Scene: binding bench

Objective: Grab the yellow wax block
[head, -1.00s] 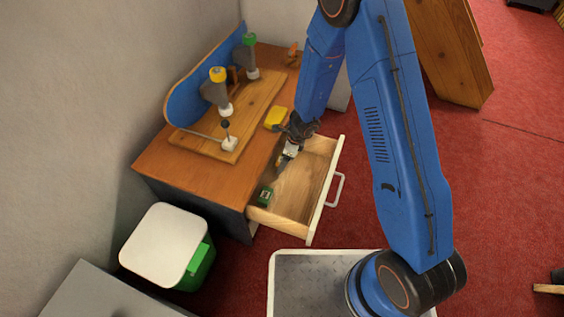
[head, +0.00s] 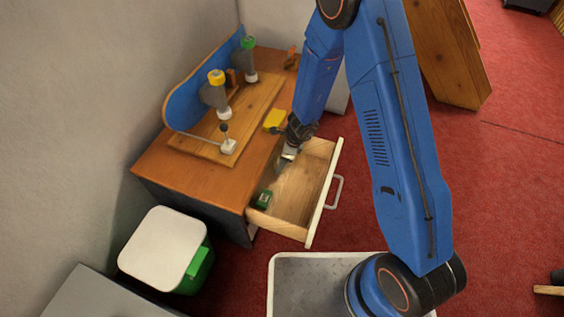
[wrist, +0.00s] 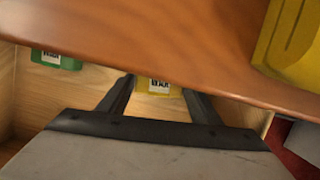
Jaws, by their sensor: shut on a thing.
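The yellow wax block (wrist: 158,87) shows in the wrist view with a white label, partly hidden by the tabletop edge and my gripper. My gripper (wrist: 160,92) is shut on it, with one dark finger at each side. In the head view my gripper (head: 284,163) reaches down into the open drawer (head: 304,190) at its back, beside the bench edge. The wax block cannot be made out there. I cannot tell whether the block touches the drawer floor.
A green labelled block (head: 263,199) lies in the drawer's near left corner. A larger yellow object (head: 274,120) sits on the bench top (head: 178,178), close to my wrist. The bench edge overhangs the drawer's back. A wooden stand (head: 200,146) fills the bench's rear.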

